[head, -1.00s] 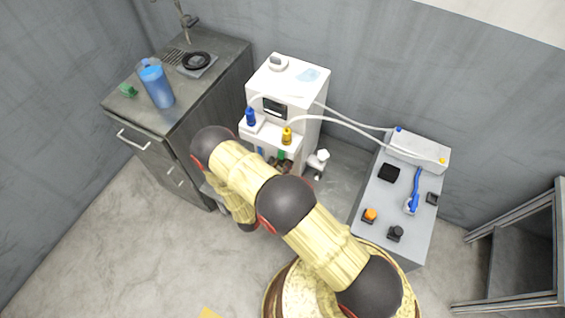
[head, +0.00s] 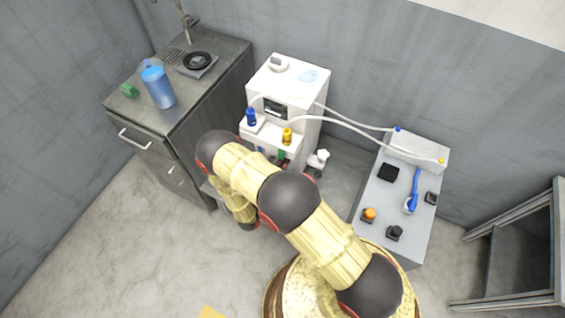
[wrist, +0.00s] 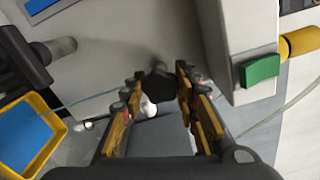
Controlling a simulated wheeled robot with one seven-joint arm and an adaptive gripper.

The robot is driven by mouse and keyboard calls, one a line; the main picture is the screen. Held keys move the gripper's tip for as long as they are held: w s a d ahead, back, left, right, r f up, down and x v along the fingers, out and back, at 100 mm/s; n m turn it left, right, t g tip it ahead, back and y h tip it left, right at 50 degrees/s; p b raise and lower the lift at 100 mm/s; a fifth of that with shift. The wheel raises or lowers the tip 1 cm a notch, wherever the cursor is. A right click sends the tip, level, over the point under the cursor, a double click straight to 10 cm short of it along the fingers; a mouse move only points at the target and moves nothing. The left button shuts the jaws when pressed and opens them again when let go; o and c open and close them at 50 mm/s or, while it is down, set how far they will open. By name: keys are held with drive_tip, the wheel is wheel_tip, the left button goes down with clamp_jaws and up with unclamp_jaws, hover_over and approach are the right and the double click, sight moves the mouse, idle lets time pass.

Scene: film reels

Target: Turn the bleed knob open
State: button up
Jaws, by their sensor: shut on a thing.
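In the wrist view, the fingers of my gripper (wrist: 160,77) are closed on a small dark knob (wrist: 161,87), which I take to be the bleed knob. It sits at the fingertips, against the light face of the white machine (wrist: 115,60). Its markings and how far it is turned cannot be made out. In the head view the white machine (head: 289,84) stands by the wall. My arm reaches to its lower front and hides most of my gripper and the knob.
A green tab (wrist: 260,69) and yellow fitting (wrist: 300,42) are at right in the wrist view. A dark handle (wrist: 22,60) and a yellow-rimmed blue tray (wrist: 50,118) are at left. A cabinet (head: 215,75) and a grey bench (head: 385,205) flank the machine.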

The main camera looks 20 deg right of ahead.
drive_tip(key=n, duration=0.5)
drive_tip(key=shift+n, duration=0.4)
idle(0.3)
drive_tip(key=o, duration=1.2)
drive_tip(key=v, duration=1.2)
